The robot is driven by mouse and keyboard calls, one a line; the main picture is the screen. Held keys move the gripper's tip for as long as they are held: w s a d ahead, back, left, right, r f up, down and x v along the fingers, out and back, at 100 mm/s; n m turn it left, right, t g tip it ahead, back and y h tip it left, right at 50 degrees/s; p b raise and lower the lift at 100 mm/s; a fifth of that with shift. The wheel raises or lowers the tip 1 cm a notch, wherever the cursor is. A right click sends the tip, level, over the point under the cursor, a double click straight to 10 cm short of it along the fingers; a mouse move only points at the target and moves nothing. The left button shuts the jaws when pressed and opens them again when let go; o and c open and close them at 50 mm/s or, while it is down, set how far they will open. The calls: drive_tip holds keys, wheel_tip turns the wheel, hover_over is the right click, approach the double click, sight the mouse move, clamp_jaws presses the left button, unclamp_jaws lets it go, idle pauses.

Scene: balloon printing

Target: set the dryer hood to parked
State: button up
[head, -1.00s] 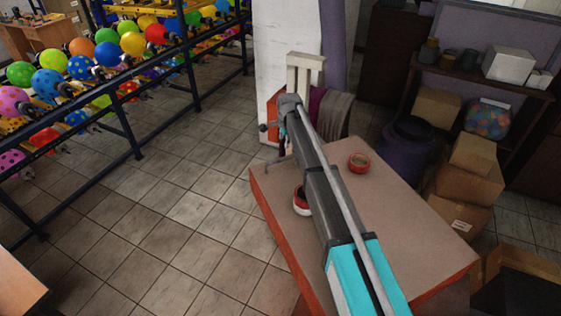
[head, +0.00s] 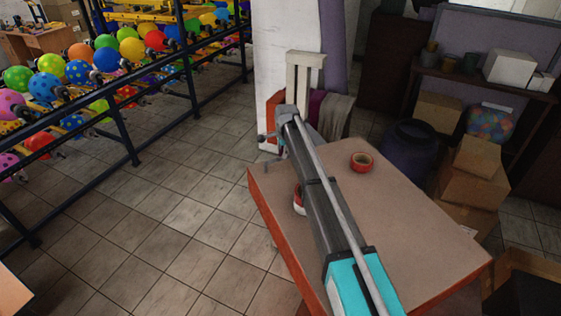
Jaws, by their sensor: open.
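I cannot make out a dryer hood for certain in the head view. My arm reaches up and away from the lower right over a brown-topped table with red edges (head: 415,215). My gripper (head: 268,160) is at the arm's far end, small and partly hidden behind the arm links. Its grey fingers show just past the table's far left corner and look open, with nothing seen between them. A pale upright frame (head: 305,70) stands behind the arm's end, beside grey and purple cloth (head: 333,115).
A red tape roll (head: 361,162) lies on the table; another roll (head: 299,200) is partly behind my arm. A dark rack of colourful balloons (head: 125,125) stands at left. Cardboard boxes (head: 470,190), a dark barrel (head: 408,155) and a shelf (head: 480,80) fill the right. Tiled floor (head: 170,230) is clear.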

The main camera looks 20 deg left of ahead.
sight(281, 158)
drive_tip(key=shift+w+a+f+b, duration=0.15)
drive_tip(key=shift+f+b, duration=0.65)
drive_tip(key=shift+f, duration=0.1)
drive_tip(key=shift+w+a+f+b, duration=0.1)
drive_tip(key=shift+f+b, duration=0.65)
drive_tip(key=shift+f, duration=0.15)
clamp_jaws()
